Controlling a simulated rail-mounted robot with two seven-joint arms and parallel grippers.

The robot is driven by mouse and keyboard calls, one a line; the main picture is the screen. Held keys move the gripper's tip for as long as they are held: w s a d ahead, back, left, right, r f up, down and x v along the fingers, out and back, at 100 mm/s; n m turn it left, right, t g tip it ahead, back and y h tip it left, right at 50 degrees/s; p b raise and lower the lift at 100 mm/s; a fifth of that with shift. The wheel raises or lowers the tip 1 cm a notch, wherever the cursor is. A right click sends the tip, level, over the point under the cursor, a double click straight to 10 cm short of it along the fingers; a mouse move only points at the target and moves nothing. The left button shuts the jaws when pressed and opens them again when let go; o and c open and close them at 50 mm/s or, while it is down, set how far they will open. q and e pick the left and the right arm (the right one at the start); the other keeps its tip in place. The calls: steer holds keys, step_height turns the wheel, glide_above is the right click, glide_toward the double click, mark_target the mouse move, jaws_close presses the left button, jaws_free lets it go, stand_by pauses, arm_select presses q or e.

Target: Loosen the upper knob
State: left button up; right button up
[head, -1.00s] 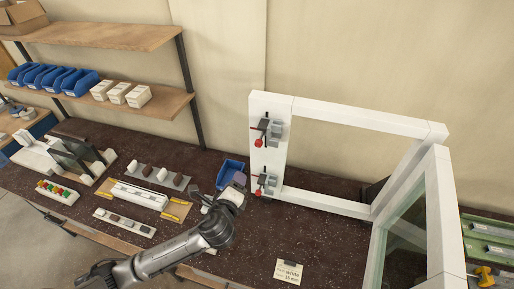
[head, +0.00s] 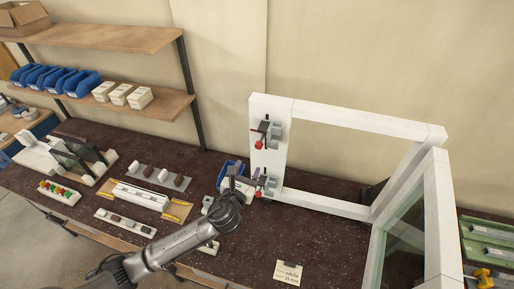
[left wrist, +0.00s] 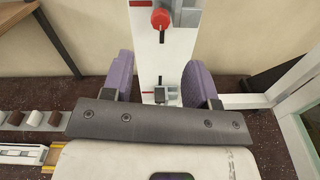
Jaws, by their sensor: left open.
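The upper knob (head: 258,145) is red and sits on the upper clamp (head: 272,133) on the white frame's left upright. A red knob (left wrist: 161,19) also shows at the top of the left wrist view, beyond my fingertips. The lower clamp (head: 269,181) is on the same upright, with its red knob (head: 258,194) below my gripper. My left gripper (head: 254,181) is at the lower clamp's height, below the upper knob. In the left wrist view its two purple fingers (left wrist: 160,84) are apart, with the upright between them and nothing visibly gripped. My right gripper is not in view.
The white frame (head: 360,122) stands on the dark bench (head: 310,238), with a glazed sash (head: 408,232) at right. A note (head: 289,271) lies at the front. Trays and parts fill the bench's left.

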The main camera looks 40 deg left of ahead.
mark_target(258, 147)
arm_select(q)
steer(key=p+x, duration=0.1)
steer(key=x, duration=0.8)
steer(key=shift+w+a, duration=0.1)
steer(key=shift+w, duration=0.3)
steer(key=c, duration=0.9)
